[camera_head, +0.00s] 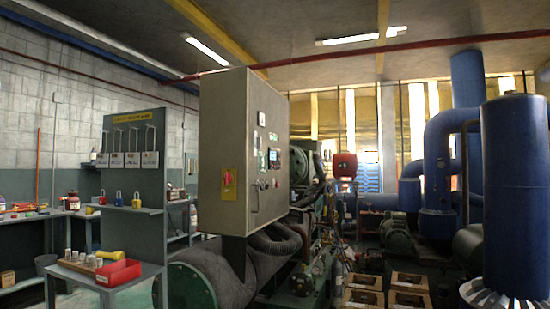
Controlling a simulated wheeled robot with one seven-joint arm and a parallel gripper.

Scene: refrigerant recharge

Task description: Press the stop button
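A large beige control cabinet (222,130) stands in the middle of the head view, mounted above a dark cylindrical vessel. Its door (268,120) faces right and is seen at a steep angle. The door carries a small display (273,155) and a group of small buttons or knobs (263,184) below it. They are too small to tell which one is the stop button. A red rotary handle (227,178) sits on the cabinet's left face. My gripper is not in this view.
A grey workbench (105,282) with a red bin (118,272) stands at left, beside a lock board (135,130). Wooden crates (408,299) lie on the floor right of the cabinet. Blue pipes and a large blue cylinder (515,190) fill the right.

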